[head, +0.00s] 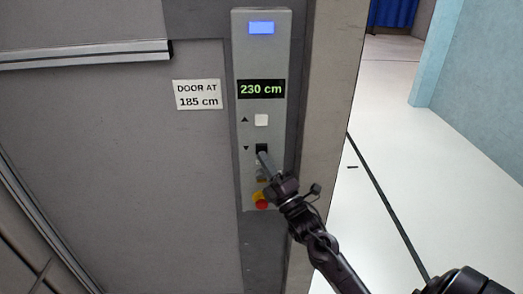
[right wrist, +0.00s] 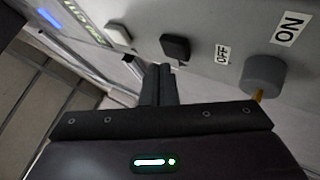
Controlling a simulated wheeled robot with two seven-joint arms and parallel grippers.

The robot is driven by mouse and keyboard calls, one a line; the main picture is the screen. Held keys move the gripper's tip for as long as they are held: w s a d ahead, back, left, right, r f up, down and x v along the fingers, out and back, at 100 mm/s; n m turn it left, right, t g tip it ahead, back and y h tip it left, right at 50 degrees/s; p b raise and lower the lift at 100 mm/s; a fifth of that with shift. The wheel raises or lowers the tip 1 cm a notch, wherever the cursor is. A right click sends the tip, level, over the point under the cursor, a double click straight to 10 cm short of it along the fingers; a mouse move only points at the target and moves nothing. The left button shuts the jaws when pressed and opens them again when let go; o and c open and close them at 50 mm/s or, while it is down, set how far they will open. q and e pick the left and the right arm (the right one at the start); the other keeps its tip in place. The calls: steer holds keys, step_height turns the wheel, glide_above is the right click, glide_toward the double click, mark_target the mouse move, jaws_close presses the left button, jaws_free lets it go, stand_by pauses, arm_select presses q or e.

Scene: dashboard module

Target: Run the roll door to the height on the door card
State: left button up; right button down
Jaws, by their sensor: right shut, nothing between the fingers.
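The door card (head: 198,95) reads "DOOR AT 185 cm" and is fixed left of the control panel (head: 280,50). The panel's display (head: 261,89) reads 230 cm in green. A white up button (head: 261,120) sits beside the up arrow. Below it, the black down button (head: 262,148) sits beside the down arrow; it also shows in the right wrist view (right wrist: 175,46). My right gripper (head: 262,156) is shut and empty, its fingertips at or just below the down button. In the right wrist view the fingertips are close to that button; contact cannot be told. My left gripper is not in view.
A grey rotary switch (right wrist: 263,74) with OFF and ON labels is close to my right gripper. A red emergency stop (head: 262,201) on yellow is low on the panel. A blue screen (head: 262,28) is lit at the top. Open pale floor (head: 385,130) lies to the right.

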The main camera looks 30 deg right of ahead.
steer(key=shift+w+d, duration=0.1)
steer(key=shift+w, duration=0.1)
steer(key=shift+w+d, duration=0.15)
steer(key=shift+w, duration=0.05)
steer(key=shift+w+d+b, duration=0.2)
steer(key=shift+w+b, duration=0.1)
steer(key=shift+b, duration=0.25)
stand_by(0.6)
stand_by(4.0)
steer(key=shift+s+a+p, duration=0.3)
steer(key=shift+s+a, duration=0.1)
steer(key=shift+s, duration=0.3)
steer(key=shift+s+a+p, duration=0.3)
steer(key=shift+s+a, duration=0.15)
steer(key=shift+s, duration=0.25)
steer(key=shift+s+a+p, duration=0.25)
steer(key=shift+s+a, duration=0.2)
steer(key=shift+s, duration=0.25)
steer(key=shift+s+a+p, duration=0.3)
steer(key=shift+s+a, duration=0.15)
steer(key=shift+s, duration=0.25)
